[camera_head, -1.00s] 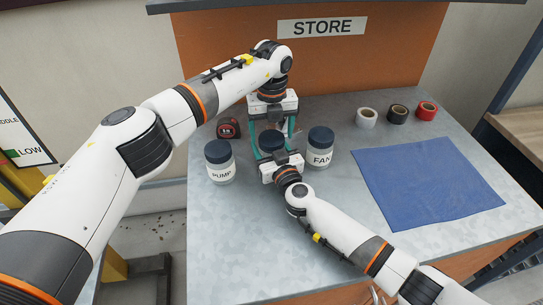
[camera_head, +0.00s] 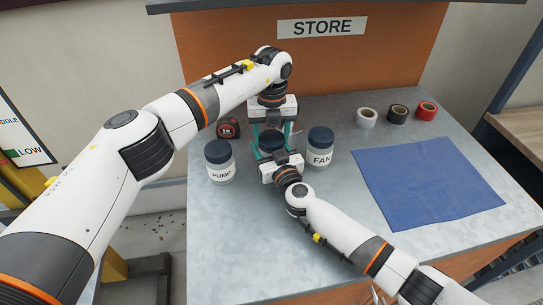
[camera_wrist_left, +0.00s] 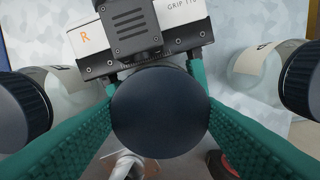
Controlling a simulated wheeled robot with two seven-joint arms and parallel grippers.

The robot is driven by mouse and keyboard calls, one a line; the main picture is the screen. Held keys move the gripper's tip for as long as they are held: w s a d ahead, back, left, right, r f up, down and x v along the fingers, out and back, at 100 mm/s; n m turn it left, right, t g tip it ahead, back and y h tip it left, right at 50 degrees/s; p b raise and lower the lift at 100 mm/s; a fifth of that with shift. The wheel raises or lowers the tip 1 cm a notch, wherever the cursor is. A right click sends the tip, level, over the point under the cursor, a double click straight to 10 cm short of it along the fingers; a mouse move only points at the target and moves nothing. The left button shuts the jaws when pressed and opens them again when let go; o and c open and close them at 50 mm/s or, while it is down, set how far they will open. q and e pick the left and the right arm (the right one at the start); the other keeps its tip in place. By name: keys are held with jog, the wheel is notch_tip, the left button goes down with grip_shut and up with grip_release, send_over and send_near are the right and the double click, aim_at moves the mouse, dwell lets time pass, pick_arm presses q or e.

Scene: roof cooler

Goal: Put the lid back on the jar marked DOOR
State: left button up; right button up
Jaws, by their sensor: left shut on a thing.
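A dark round lid (camera_head: 271,139) is between the teal fingers of my left gripper (camera_head: 272,133), which comes down from behind and is shut on it. In the left wrist view the lid (camera_wrist_left: 160,112) fills the middle between the left gripper's fingers (camera_wrist_left: 160,125). My right gripper (camera_head: 278,158) is at the same spot from the front, just below the lid. Its fingers are mostly hidden, so I cannot tell whether they are closed on anything. The body of any jar under the lid is hidden, and no DOOR label shows.
Jars marked PUMP (camera_head: 221,170) and FAN (camera_head: 320,156), both with dark lids, stand close on either side. A tape measure (camera_head: 228,128) lies behind PUMP. Several tape rolls (camera_head: 398,114) and a blue cloth (camera_head: 428,184) lie to the right. The front of the metal bench (camera_head: 240,250) is clear.

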pick_arm(q)
jog(key=m, duration=0.8)
jog(key=shift+a+m, duration=0.1)
jog(key=shift+m, duration=0.2)
jog(key=o, duration=1.1)
jog(key=shift+s+d, duration=0.1)
jog(key=shift+d, duration=0.15)
